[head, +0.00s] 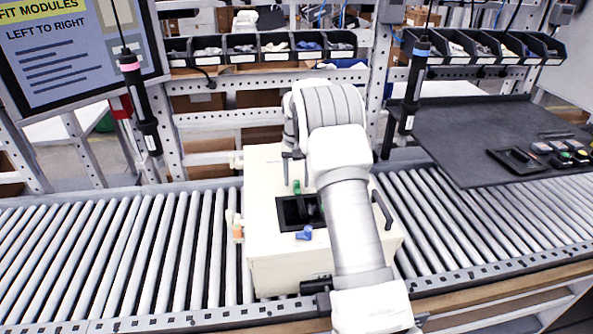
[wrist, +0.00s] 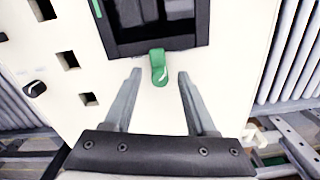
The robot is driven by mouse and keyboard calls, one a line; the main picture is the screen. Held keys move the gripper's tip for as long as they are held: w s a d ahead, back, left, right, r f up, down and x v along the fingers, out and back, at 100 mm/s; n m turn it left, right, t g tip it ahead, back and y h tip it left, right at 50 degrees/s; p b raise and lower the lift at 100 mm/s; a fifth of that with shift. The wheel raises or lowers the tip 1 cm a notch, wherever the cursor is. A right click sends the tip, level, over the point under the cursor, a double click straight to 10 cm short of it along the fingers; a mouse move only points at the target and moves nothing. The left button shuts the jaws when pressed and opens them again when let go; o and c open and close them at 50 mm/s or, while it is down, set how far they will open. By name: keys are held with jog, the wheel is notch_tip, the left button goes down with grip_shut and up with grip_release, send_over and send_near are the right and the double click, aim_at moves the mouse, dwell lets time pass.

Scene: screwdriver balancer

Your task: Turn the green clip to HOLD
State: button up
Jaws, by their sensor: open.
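The green clip (wrist: 158,66) sits at the edge of a black recess (wrist: 120,47) in a cream cabinet face. Its rounded end points down toward my gripper in the wrist view, and a small pale mark shows on it. In the head view the clip (head: 297,187) is at the far edge of the recess. My gripper (wrist: 159,75) is open, with one finger on each side of the clip's end and a visible gap to each. My gripper (head: 295,168) is partly hidden by my arm in the head view. No HOLD lettering is readable.
The cream cabinet (head: 268,268) stands on a roller conveyor (head: 120,250). A blue part (head: 304,233) sits at the recess's near edge. Dark handles flank the cabinet. Two screwdrivers hang, one with a pink band (head: 140,105) and one with a blue band (head: 413,90).

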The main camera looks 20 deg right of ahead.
aim_at(297, 181)
notch_tip(297, 181, up, 17)
jog(key=shift+r+p, duration=0.2)
jog(key=shift+p, duration=0.25)
dwell(0.3)
